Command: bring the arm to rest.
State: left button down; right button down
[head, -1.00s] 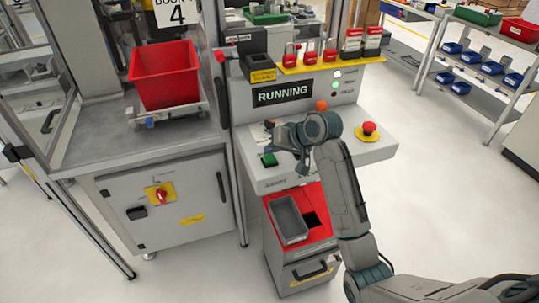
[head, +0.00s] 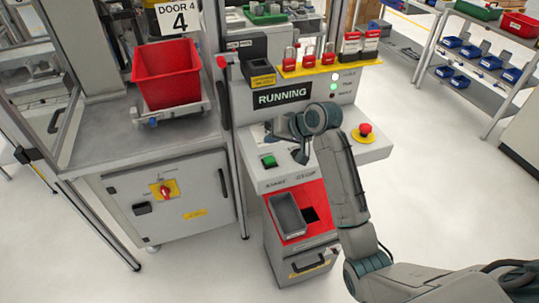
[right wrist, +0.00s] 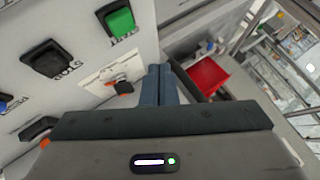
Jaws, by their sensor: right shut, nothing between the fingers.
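My right gripper (head: 302,157) is over the sloped control panel (head: 272,181) in the head view, beside the green button (head: 268,161). Its fingers are together with nothing between them. In the right wrist view the closed fingertips (right wrist: 158,72) point past the panel face, near a small black switch with an orange tip (right wrist: 123,88). Whether they touch the panel cannot be told. My right arm (head: 342,180) reaches in from the lower right and hides part of the panel. My left gripper is not in view.
A red emergency button (head: 365,129) stands right of my arm. Above are a RUNNING display (head: 282,96) and red padlocks on a yellow rack (head: 290,70). Below is a grey tray (head: 288,214). A red bin (head: 167,73) sits at left.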

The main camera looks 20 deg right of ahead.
jog(key=shift+f, duration=0.15)
dwell(0.5)
jog(key=s+d+f+g+h, duration=0.1)
jog(key=s+d+f+h, duration=0.1)
jog(key=s+f, duration=0.55)
jog(key=s+d+f+h, duration=0.1)
jog(key=s+f, duration=0.4)
jog(key=s, duration=0.5)
jog(key=s+d+f+n+g+h, duration=0.1)
jog(key=s+d+h, duration=0.1)
jog(key=s, duration=0.9)
jog(key=s+d+f+n+g+h, duration=0.1)
jog(key=s+d, duration=0.1)
jog(key=s, duration=0.8)
jog(key=d+f+g+b, duration=0.25)
jog(key=f+b, duration=0.25)
jog(key=f, duration=3)
jog(key=s+d+f+b, duration=0.1)
jog(key=s+f+b, duration=0.1)
jog(key=s+f, duration=0.7)
jog(key=s+f+b, duration=0.2)
jog(key=s+f, duration=0.7)
jog(key=f, duration=0.6)
jog(key=shift+s+d+f+b, duration=0.35)
jog(key=shift+s+d, duration=0.05)
jog(key=shift+g, duration=0.25)
